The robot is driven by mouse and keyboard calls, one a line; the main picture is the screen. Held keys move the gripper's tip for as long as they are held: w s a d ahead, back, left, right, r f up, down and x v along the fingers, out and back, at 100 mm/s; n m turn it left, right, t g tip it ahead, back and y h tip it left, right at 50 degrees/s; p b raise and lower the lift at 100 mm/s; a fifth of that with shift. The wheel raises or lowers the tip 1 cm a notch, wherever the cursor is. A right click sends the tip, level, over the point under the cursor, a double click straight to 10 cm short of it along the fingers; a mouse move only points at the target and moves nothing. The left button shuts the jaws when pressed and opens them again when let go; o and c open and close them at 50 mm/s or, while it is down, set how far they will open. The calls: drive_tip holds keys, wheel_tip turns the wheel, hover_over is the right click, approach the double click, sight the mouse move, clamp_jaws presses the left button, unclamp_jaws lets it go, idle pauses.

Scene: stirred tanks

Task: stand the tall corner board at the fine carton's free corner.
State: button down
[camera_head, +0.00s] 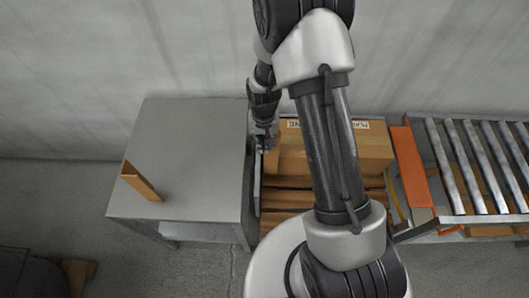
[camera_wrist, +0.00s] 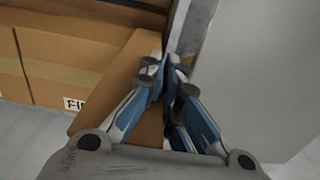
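A brown corner board (camera_wrist: 122,88) is at my gripper (camera_wrist: 167,68), whose fingers are close together on one edge of it. In the head view the board (camera_head: 271,159) shows as a narrow upright strip at the left end of the cartons, beside my gripper (camera_head: 264,143). The fine carton (camera_head: 291,146), its label partly covered, is at the left of the stack; it also shows in the wrist view (camera_wrist: 62,48). The board overlaps its corner there; I cannot tell whether they touch. My arm hides the middle of the cartons.
A grey table (camera_head: 190,130) stands left of the stack, with another brown corner board (camera_head: 140,182) on it. A carton with a partly hidden label (camera_head: 370,145) is at the right. An orange plate (camera_head: 409,166) and a roller conveyor (camera_head: 470,165) lie beyond it.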

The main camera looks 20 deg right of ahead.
drive_tip(key=shift+f+b, duration=0.55)
drive_tip(key=shift+f, duration=2)
drive_tip(key=shift+f, duration=0.15)
drive_tip(key=c, duration=1.8)
unclamp_jaws()
